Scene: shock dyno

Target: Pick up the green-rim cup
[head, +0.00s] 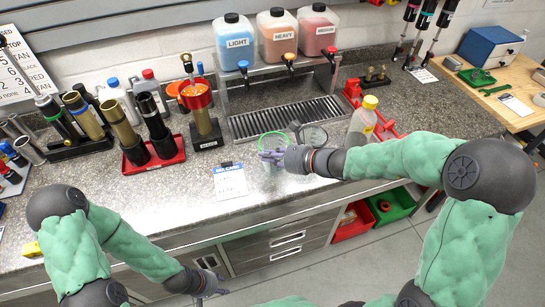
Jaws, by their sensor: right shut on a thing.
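The green-rim cup (273,138) is a clear cup with a bright green rim, on or just above the counter in front of the drip tray. My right gripper (270,155) reaches in from the right and is shut on the green-rim cup, hiding part of its side. Whether the cup's base touches the counter cannot be told. My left gripper (214,293) hangs low in front of the drawers, away from the cup. Its fingers are too small to read.
A dark-rimmed clear cup (314,136) stands close on the right, with a yellow-capped bottle (362,122) beyond. The metal drip tray (287,119) lies behind, under three fluid jugs. A job card (230,182) lies to the left. The front counter is mostly clear.

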